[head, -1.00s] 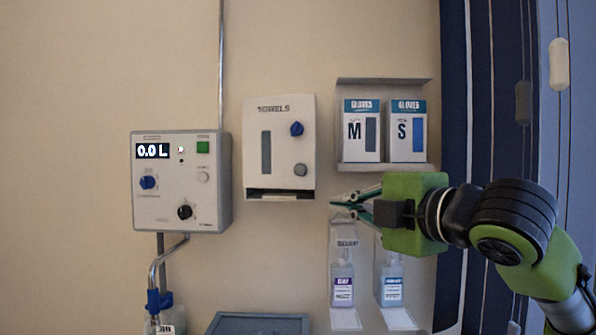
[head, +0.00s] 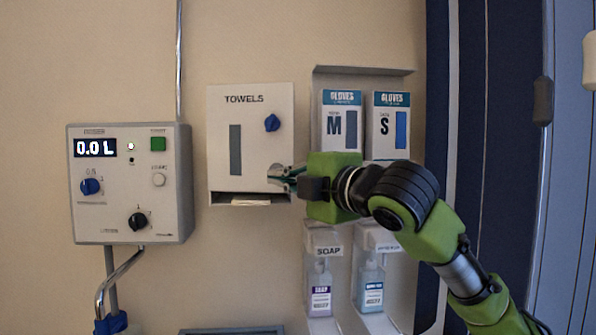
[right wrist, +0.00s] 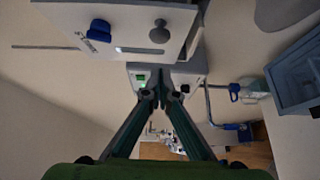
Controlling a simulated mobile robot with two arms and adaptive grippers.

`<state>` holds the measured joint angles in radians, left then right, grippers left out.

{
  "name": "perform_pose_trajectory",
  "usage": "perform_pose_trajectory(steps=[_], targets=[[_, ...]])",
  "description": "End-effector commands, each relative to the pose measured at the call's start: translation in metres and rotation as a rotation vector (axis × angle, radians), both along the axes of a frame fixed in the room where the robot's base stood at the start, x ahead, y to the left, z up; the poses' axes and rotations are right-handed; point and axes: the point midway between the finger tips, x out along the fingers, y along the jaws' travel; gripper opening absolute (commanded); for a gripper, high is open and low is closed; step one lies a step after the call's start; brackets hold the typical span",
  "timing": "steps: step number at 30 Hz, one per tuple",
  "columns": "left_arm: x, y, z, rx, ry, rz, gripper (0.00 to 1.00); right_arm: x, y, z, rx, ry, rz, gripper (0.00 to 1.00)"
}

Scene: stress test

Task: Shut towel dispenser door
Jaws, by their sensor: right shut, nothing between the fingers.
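The towel dispenser (head: 222,110) is a pale box on the wall, with "TOWELS" on its front door, a grey window, a blue knob (head: 272,122) and a slot with white towel below. My right gripper (head: 273,177) is shut and empty. Its fingertips are at the door's lower right, covering the spot of the grey round knob. In the right wrist view the door (right wrist: 130,38) spans the top, with its blue and grey knobs (right wrist: 159,32), and the fingertips (right wrist: 160,88) lie past it. I cannot tell how far the door stands open. My left gripper is out of view.
A control box (head: 120,205) reading 0.0 L hangs left of the dispenser. Glove boxes (head: 341,97) sit in a rack to the right, partly behind my right gripper. Soap bottles (head: 319,290) stand below the rack. The wall above the dispenser is clear.

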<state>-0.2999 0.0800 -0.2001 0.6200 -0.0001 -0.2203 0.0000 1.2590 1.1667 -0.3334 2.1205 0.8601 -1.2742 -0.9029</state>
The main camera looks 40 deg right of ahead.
Motion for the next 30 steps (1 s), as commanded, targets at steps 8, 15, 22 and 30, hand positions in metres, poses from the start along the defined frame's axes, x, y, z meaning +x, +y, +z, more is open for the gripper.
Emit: perform_pose_trajectory(steps=[8,15,22,30], targets=[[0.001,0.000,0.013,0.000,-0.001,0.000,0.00,0.034,-0.022,0.001,0.000,0.002,-0.002,0.00],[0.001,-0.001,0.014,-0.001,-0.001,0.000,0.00,0.041,-0.029,0.000,-0.002,0.000,-0.001,0.00],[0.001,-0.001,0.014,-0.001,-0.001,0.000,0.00,0.040,-0.029,0.000,-0.002,-0.001,-0.001,0.00],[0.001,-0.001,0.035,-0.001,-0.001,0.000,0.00,0.059,-0.060,0.003,0.001,0.005,-0.005,0.00]])
